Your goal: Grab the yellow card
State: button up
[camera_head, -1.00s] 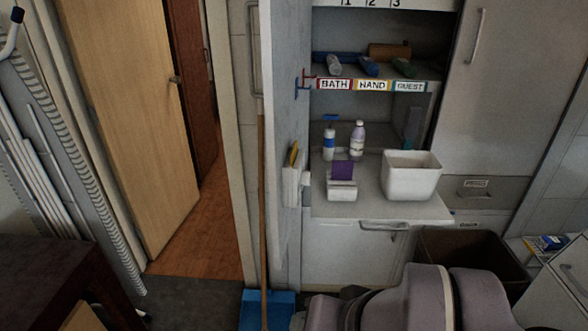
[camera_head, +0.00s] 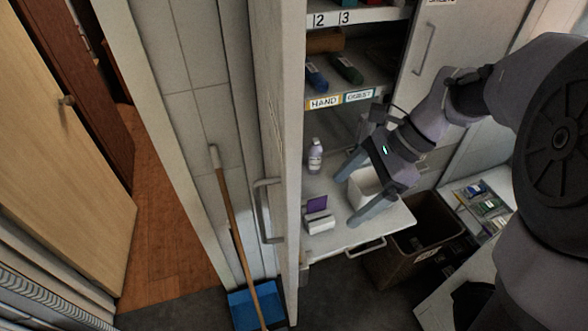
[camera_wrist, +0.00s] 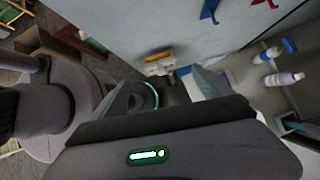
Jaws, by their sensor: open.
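The yellow card (camera_wrist: 159,55) shows in the wrist view as a small yellow strip at a white holder (camera_wrist: 158,68) against the pale panel. In the head view the card is hidden now. My gripper (camera_head: 347,200) is open, over the counter in front of the cabinet shelves. In the wrist view its two fingers (camera_wrist: 162,82) point toward the panel, with the holder beyond and between them. The gap between them looks empty, and the card is apart from the fingers. A purple card (camera_head: 317,203) stands in a white holder (camera_head: 320,222) on the counter, left of my gripper.
A white bin (camera_head: 364,187) stands on the counter behind my fingers, and a bottle (camera_head: 315,156) stands to its left. The tall white panel (camera_head: 291,130) borders the counter on the left. A dark bin (camera_head: 408,255) is below. Blue hooks (camera_wrist: 210,11) stick out from the panel.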

notch_tip(320, 180, down, 3)
jog(key=s+b, duration=0.1)
jog(key=b, duration=0.3)
send_near(302, 248)
jog(key=a, duration=0.2)
jog(key=b+x, duration=0.1)
jog(key=x, duration=0.5)
jog(key=shift+s+a, duration=0.1)
jog(key=shift+s, duration=0.05)
jog(key=c, duration=1.8)
jog(key=shift+r, duration=0.1)
jog(key=shift+c, duration=0.2)
